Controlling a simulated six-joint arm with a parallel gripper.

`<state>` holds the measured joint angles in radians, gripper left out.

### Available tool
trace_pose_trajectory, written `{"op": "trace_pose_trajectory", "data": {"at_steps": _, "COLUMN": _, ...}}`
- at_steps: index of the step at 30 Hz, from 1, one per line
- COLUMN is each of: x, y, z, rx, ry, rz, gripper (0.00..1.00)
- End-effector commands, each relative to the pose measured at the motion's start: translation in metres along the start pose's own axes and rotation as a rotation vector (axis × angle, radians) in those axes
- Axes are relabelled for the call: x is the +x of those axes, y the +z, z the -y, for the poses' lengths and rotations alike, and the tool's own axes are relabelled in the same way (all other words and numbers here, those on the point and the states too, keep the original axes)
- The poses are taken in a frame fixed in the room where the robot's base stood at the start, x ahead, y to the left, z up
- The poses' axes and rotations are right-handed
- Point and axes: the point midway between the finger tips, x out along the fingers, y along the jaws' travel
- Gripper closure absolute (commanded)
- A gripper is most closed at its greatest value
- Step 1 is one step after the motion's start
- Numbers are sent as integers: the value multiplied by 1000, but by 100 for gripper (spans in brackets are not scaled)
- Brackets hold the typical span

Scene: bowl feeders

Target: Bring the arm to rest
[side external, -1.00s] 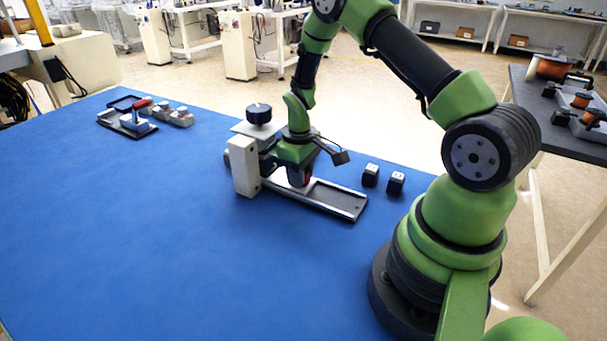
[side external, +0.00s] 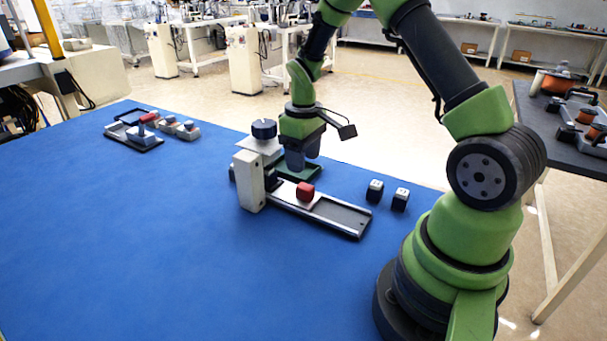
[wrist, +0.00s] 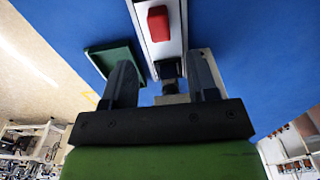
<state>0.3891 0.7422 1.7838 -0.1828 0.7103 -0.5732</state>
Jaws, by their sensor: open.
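My gripper (side external: 301,168) is open and empty above the far side of a metal rail fixture (side external: 335,213) on the blue table. In the wrist view its two dark fingers (wrist: 163,80) stand apart with nothing between them but the end of the fixture beyond. A red block (side external: 305,192) sits on the rail, apart from the fingers; it also shows in the wrist view (wrist: 158,23). A green tray (wrist: 115,58) lies beside the rail, near the left finger; the gripper partly hides it in the side view.
A white upright block (side external: 249,182) stands at the rail's left end, with a dark round knob (side external: 264,129) on a plate behind it. A red-handled fixture (side external: 134,134) is far left. The front-left table (side external: 120,240) is clear.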

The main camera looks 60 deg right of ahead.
Motion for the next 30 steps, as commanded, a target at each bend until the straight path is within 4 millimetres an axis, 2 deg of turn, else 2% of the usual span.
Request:
{"op": "trace_pose_trajectory", "data": {"at_steps": 4, "x": -14, "y": 0, "z": 0, "rx": 0, "ry": 1, "rz": -2, "gripper": 47}}
{"op": "trace_pose_trajectory", "data": {"at_steps": 14, "x": -16, "y": 0, "z": 0, "rx": 0, "ry": 0, "rz": -1, "gripper": 47}}
{"op": "trace_pose_trajectory", "data": {"at_steps": 17, "x": -23, "y": 0, "z": 3, "rx": 6, "ry": 3, "rz": -15, "gripper": 47}}
{"op": "trace_pose_trajectory", "data": {"at_steps": 20, "x": -47, "y": 0, "z": 14, "rx": 28, "ry": 9, "rz": -58, "gripper": 47}}
{"op": "trace_pose_trajectory", "data": {"at_steps": 23, "x": -84, "y": 7, "z": 34, "rx": 70, "ry": 8, "rz": -129, "gripper": 47}}
{"op": "trace_pose_trajectory", "data": {"at_steps": 27, "x": -134, "y": 29, "z": 66, "rx": 137, "ry": -14, "rz": -242, "gripper": 47}}
{"op": "trace_pose_trajectory", "data": {"at_steps": 30, "x": -162, "y": 51, "z": 88, "rx": 184, "ry": -47, "rz": -320, "gripper": 47}}
